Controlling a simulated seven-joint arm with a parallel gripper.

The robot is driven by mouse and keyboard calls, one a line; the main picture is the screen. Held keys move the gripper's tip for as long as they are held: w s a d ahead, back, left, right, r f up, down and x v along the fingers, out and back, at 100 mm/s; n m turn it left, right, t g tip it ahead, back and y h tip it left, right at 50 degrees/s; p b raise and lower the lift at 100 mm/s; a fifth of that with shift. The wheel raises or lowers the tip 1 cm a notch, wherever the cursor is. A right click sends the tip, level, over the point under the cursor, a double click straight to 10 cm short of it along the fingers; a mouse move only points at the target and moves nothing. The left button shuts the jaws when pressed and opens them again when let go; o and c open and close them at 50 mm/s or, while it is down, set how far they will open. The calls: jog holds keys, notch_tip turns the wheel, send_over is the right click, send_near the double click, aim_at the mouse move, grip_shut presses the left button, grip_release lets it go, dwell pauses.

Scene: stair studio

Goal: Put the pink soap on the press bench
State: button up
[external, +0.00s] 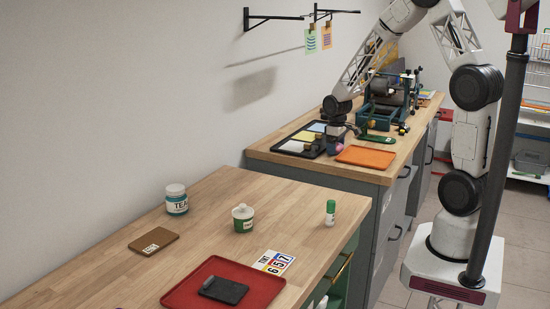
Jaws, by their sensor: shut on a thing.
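The press bench (275,151) is the higher wooden-topped bench at the back, with a teal-framed press (385,95) on it. My gripper (337,139) is low over the front part of this bench, between the black tray and the orange tray. It is shut on a small pink thing, which looks like the pink soap (339,148). The soap shows just under the fingers, close to the bench top. The fingers hide part of it, and I cannot tell whether it touches the surface.
A black tray (284,146) with coloured sheets lies left of my gripper, an orange tray (366,157) to the right, and a green tool (378,139) behind. The lower bench holds a tea jar (177,199), green-white cup (243,218), glue stick (330,212) and red tray (180,296).

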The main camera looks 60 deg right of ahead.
jog(key=shift+f, duration=0.1)
jog(key=o, duration=0.7)
notch_tip(320, 180, up, 12)
dwell(0.6)
dwell(0.5)
